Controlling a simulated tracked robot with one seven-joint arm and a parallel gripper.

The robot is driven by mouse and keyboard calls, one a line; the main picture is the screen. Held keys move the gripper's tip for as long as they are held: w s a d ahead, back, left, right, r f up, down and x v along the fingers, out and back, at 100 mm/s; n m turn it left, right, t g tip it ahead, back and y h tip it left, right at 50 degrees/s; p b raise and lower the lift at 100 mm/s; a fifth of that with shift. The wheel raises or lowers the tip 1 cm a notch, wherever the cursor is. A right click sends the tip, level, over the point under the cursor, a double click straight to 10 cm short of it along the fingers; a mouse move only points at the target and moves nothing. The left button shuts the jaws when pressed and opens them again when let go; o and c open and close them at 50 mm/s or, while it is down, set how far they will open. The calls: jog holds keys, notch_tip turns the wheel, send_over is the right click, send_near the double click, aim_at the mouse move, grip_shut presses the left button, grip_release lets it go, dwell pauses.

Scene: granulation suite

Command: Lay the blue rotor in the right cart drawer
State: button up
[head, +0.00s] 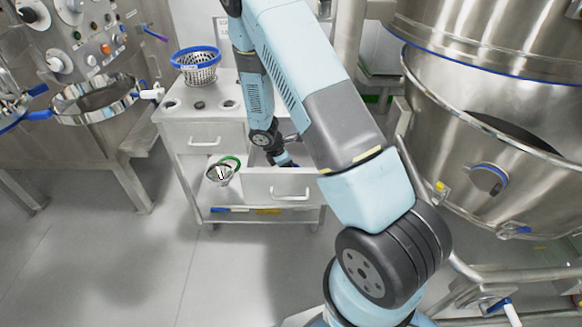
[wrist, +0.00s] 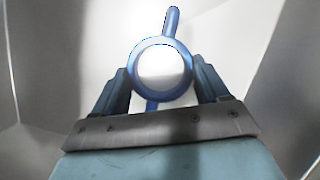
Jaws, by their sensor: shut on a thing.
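The blue rotor (wrist: 136,60) is a ring with a bar sticking out at top and bottom in the wrist view. My gripper (wrist: 160,70) is shut on it, with one finger on each side of the ring. In the head view my gripper (head: 282,158) reaches down into the open right cart drawer (head: 285,188). Pale drawer walls surround the rotor in the wrist view. I cannot tell whether the rotor touches the drawer floor. In the head view the rotor is mostly hidden by my gripper and the drawer front.
The left cart drawer (head: 204,141) is shut. Steel vessels stand left (head: 95,105) and right (head: 480,110).

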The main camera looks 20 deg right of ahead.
jog(key=o, duration=1.3)
jog(key=shift+r, duration=0.1)
jog(key=v, duration=1.2)
jog(key=s+d+r+m+t+y, duration=0.15)
jog(key=s+r+m, duration=0.25)
jog(key=r, duration=0.7)
jog(key=s+d+r+m, duration=0.3)
jog(key=s+r+m, duration=0.15)
jog(key=r, duration=0.65)
jog(key=s+r+m+t+y, duration=0.1)
jog(key=s+r+m, duration=0.2)
jog(key=s+r, duration=0.2)
jog(key=s+d+r+m+t+y, duration=0.1)
jog(key=s+r+m, duration=0.3)
jog(key=s, duration=0.4)
jog(key=s+r+m+t+y, duration=0.1)
jog(key=s+r+m, duration=0.2)
jog(key=s+r, duration=0.2)
jog(key=shift+s+d+r+t, duration=0.15)
jog(key=shift+s+r+t, duration=0.2)
jog(key=shift+s, duration=0.35)
